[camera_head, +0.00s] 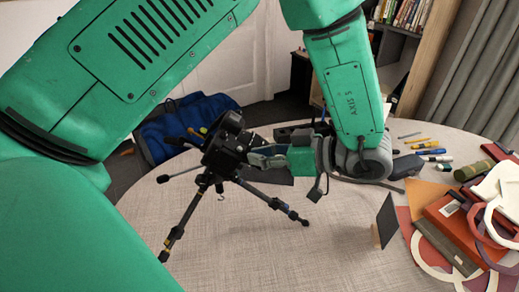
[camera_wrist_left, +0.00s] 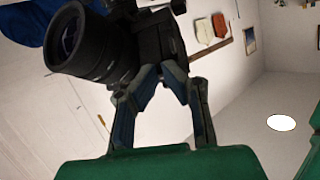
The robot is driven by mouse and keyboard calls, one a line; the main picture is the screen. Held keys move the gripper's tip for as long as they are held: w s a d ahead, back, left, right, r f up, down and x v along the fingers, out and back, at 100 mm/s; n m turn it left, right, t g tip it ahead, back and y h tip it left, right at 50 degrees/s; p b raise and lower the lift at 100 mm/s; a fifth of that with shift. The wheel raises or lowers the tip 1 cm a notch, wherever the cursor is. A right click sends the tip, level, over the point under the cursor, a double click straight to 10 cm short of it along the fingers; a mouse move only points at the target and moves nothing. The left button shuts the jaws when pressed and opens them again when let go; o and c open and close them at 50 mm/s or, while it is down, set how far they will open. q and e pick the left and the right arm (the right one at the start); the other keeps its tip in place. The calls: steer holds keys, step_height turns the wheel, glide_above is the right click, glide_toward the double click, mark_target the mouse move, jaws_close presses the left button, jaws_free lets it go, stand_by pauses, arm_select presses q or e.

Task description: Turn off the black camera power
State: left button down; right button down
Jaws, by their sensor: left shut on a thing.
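The black camera (camera_head: 226,147) sits on top of a black tripod (camera_head: 198,200) that stands on the table. In the left wrist view the gripper's fingertips (camera_wrist_left: 165,75) are shut on the edge of the camera body. The power switch cannot be made out. My right gripper is not in view.
The round light table (camera_head: 250,250) has a small dark upright panel (camera_head: 387,221) at right. Pens (camera_head: 430,150), a green cylinder (camera_head: 469,171) and red books (camera_head: 455,225) lie on its right side. A blue bag (camera_head: 185,125) is behind the table. The front middle is clear.

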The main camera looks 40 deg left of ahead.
arm_select(q)
steer(key=shift+w+a+n+g+h+p, duration=0.15)
steer(key=shift+w+n+g+h+p, duration=0.15)
steer(key=shift+n+g, duration=0.45)
steer(key=shift+w+a+n+g+h+p, duration=0.15)
steer(key=shift+n+g+h+p, duration=0.2)
steer(key=shift+n, duration=0.8)
steer(key=c, duration=1.8)
jaws_free()
steer(key=shift+o, duration=0.4)
steer(key=v, duration=1.2)
steer(key=shift+w+f, duration=0.15)
steer(key=shift+f, duration=0.05)
